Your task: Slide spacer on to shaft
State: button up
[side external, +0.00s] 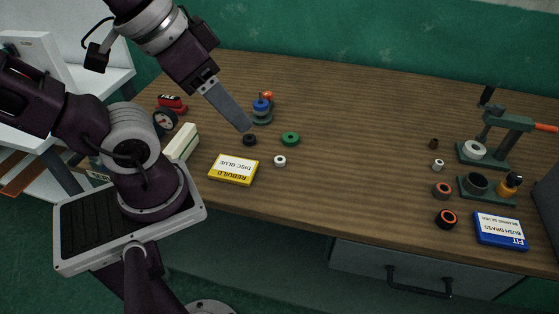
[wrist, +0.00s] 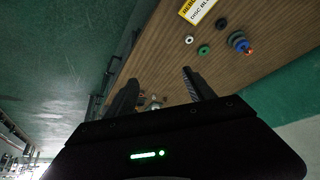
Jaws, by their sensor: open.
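A stand with an upright shaft carrying a blue disc (side external: 261,105) is on the left half of the bench, and it also shows in the wrist view (wrist: 238,41). Beside it lie a black ring (side external: 249,140), a green disc (side external: 290,139) and a small white ring (side external: 280,161); I cannot tell which is the spacer. The white ring (wrist: 189,40) and green disc (wrist: 204,50) also show in the wrist view. My gripper (side external: 246,127) is above the bench near the black ring, tilted down to the right. Its fingers (wrist: 160,77) are apart with nothing held.
A yellow card (side external: 233,170) lies in front of the rings. A red item (side external: 172,104) is far left. The bench middle is clear.

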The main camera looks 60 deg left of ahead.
jog(key=shift+c, duration=1.4)
jog(key=m+g, duration=0.6)
jog(key=m, duration=1.5)
send_over(280, 162)
jog(key=a, duration=0.2)
notch_tip(280, 162, down, 21)
jog(key=f, duration=0.6)
jog(key=shift+w+d+f, duration=0.3)
jog(key=shift+d+f, duration=0.05)
jog(key=shift+d, duration=0.05)
grip_shut()
